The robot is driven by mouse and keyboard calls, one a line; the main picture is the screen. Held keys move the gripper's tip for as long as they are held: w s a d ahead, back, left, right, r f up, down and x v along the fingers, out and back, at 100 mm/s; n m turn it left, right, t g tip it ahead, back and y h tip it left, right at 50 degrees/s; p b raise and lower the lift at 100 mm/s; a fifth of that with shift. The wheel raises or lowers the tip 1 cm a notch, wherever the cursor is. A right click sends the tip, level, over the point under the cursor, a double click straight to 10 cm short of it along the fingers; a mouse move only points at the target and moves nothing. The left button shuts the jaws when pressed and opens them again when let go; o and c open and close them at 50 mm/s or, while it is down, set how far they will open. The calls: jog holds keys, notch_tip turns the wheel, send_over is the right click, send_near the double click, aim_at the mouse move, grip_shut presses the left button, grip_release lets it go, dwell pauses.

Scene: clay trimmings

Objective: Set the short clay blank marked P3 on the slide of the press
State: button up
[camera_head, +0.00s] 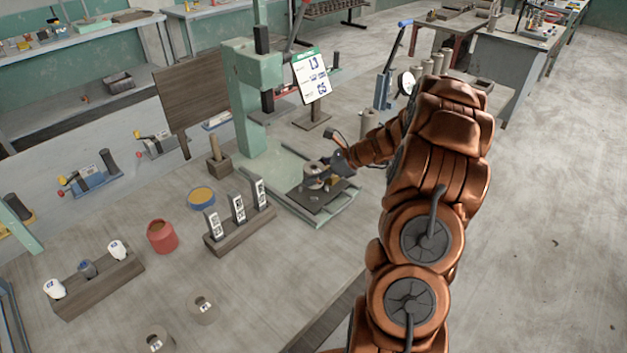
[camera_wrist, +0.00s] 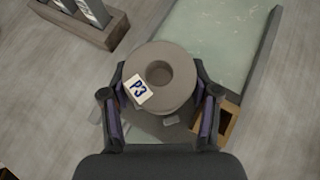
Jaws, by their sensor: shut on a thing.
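The short clay blank marked P3 (camera_wrist: 172,97) is a squat grey-brown ring with a round hole. Its white label reads P3 in the wrist view. My gripper (camera_wrist: 160,88) is shut on it, one finger on each side. In the head view the blank (camera_head: 314,168) is upright, at or just above the dark plate (camera_head: 326,197) of the press slide; I cannot tell whether it touches. My gripper (camera_head: 322,174) reaches it from the right and partly covers it. The green press (camera_head: 250,135) stands behind, its column and head left of the blank.
A rack with three labelled upright plates (camera_head: 240,232) stands left of the slide. A red pot (camera_head: 162,236), a yellow-topped tin (camera_head: 201,198) and two other ring blanks (camera_head: 203,308) are on the bench.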

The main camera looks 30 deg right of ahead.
aim_at(314, 191)
jog(key=shift+w+f, duration=0.2)
jog(key=shift+f+p, duration=0.65)
jog(key=shift+f, duration=0.95)
jog(key=shift+f, duration=0.15)
jog(key=o, duration=1.5)
